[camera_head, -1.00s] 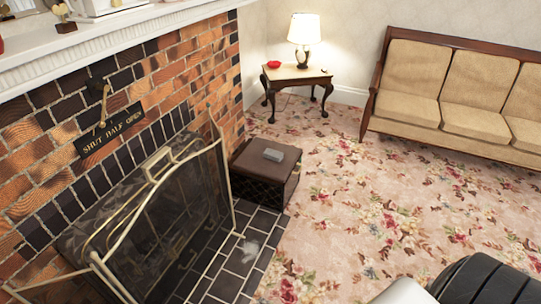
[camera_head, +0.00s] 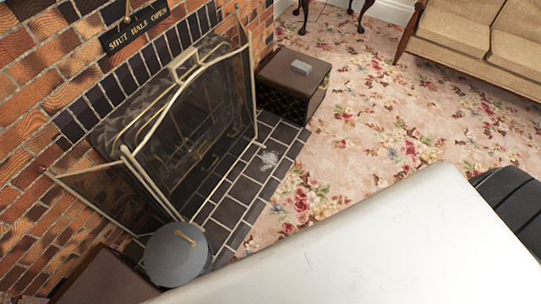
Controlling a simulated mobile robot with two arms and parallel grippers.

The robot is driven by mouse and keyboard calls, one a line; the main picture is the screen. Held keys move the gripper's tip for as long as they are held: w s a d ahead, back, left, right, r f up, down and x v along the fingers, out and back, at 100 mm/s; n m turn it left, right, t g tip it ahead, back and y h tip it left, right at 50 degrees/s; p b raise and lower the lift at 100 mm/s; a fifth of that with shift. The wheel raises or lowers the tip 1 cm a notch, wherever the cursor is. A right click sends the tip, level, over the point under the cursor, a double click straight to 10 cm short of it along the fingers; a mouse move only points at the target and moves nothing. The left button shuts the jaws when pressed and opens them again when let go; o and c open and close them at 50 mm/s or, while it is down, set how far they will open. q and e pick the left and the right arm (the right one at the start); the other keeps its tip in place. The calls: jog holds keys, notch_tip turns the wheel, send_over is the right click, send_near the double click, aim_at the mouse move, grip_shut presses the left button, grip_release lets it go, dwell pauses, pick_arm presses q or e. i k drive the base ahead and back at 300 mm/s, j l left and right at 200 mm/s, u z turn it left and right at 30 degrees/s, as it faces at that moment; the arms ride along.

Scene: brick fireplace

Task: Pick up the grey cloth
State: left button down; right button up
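A small grey object (camera_head: 301,67) lies flat on top of a dark brown box (camera_head: 285,92) beside the fireplace. It may be a folded cloth, but it is too small to be sure. A crumpled pale grey patch (camera_head: 269,158) shows on the dark hearth tiles in front of the box; I cannot tell whether it is cloth. Neither of my grippers is in view. A large white part of my body covers the lower right of the picture and hides the carpet there.
A metal-framed fire screen (camera_head: 196,130) stands on the tiled hearth (camera_head: 231,210). A grey round lidded container (camera_head: 176,256) and another brown box (camera_head: 108,282) stand at the near end. A sofa (camera_head: 455,38) is at upper right. Open flowered carpet (camera_head: 375,128) lies between.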

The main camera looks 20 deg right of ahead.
aim_at(301, 66)
jog(key=i+l+z, duration=1.05)
jog(key=i+z, duration=0.2)
jog(key=i+l+z, duration=0.1)
jog(key=i+z, duration=0.8)
jog(key=i+l, duration=0.1)
jog(key=i, duration=0.75)
jog(key=i+u, duration=0.25)
jog(key=u, duration=0.25)
jog(key=i+l+u, duration=0.2)
jog(key=u, duration=0.25)
jog(key=i+l+u, duration=0.25)
jog(key=u, duration=0.25)
